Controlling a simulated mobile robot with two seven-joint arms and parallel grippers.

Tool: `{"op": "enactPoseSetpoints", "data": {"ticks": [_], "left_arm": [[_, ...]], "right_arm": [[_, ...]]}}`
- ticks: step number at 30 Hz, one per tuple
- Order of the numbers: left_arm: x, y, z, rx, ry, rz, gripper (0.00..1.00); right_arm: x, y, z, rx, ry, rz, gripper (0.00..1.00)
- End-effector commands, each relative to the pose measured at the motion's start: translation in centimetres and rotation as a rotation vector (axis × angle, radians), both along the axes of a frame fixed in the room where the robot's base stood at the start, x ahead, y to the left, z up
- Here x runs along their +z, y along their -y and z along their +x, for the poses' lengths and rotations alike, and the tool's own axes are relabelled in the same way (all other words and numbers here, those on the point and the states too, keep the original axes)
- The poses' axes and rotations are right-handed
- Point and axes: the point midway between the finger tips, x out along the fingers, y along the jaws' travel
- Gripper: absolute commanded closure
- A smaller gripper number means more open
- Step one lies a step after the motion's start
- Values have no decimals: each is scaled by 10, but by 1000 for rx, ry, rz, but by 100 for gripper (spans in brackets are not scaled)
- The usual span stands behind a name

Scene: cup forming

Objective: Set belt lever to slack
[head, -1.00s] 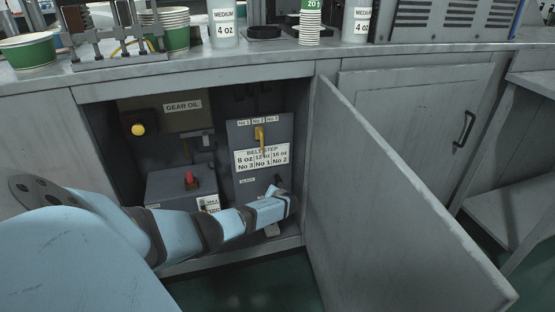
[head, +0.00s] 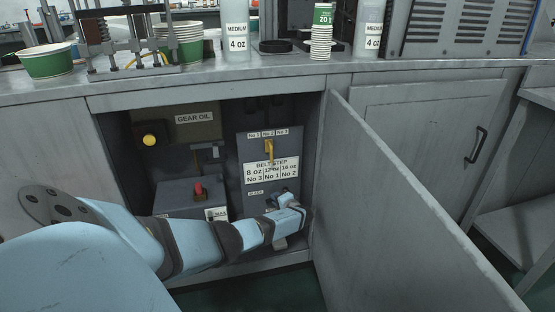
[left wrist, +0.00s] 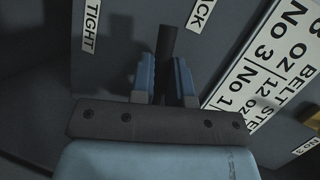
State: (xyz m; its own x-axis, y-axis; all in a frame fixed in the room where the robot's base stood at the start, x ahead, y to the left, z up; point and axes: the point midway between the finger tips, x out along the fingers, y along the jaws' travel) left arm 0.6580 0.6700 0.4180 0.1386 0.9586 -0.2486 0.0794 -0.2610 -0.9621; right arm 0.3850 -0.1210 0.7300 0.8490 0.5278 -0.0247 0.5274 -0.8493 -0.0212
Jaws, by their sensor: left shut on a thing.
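The belt lever (left wrist: 167,42) is a dark bar on the grey belt-step box (head: 284,143) inside the open cabinet. In the left wrist view it stands between the TIGHT label (left wrist: 91,25) on the left and the partly cut-off SLACK label (left wrist: 201,14) on the right. My left gripper (left wrist: 165,75) is shut on the lever, with a blue finger on each side of it. In the head view my left gripper (head: 287,200) is at the box's lower part and hides most of the lever. My right gripper is not in view.
The open cabinet door (head: 390,205) stands close to the right of my left gripper. A yellow handle (head: 269,151) is higher on the box. A lower box with a red knob (head: 198,189) is at left. Cups and bottles stand on the counter (head: 215,74) above.

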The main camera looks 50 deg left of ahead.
Motion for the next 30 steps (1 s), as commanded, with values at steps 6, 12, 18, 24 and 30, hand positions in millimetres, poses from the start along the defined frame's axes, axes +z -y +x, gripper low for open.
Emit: {"op": "enactPoseSetpoints", "data": {"ticks": [6, 12, 18, 24, 30], "left_arm": [[0, 0, -2, 2, -35, 16, 100], [0, 0, -2, 2, -39, 17, 100], [0, 0, -2, 3, -38, 17, 82], [0, 0, -1, 1, -35, 17, 59], [1, 0, -1, 0, -34, 17, 59]], "right_arm": [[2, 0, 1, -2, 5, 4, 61], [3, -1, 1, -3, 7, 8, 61], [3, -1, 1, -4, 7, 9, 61], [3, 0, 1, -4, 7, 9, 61], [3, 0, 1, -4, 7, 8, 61]]}}
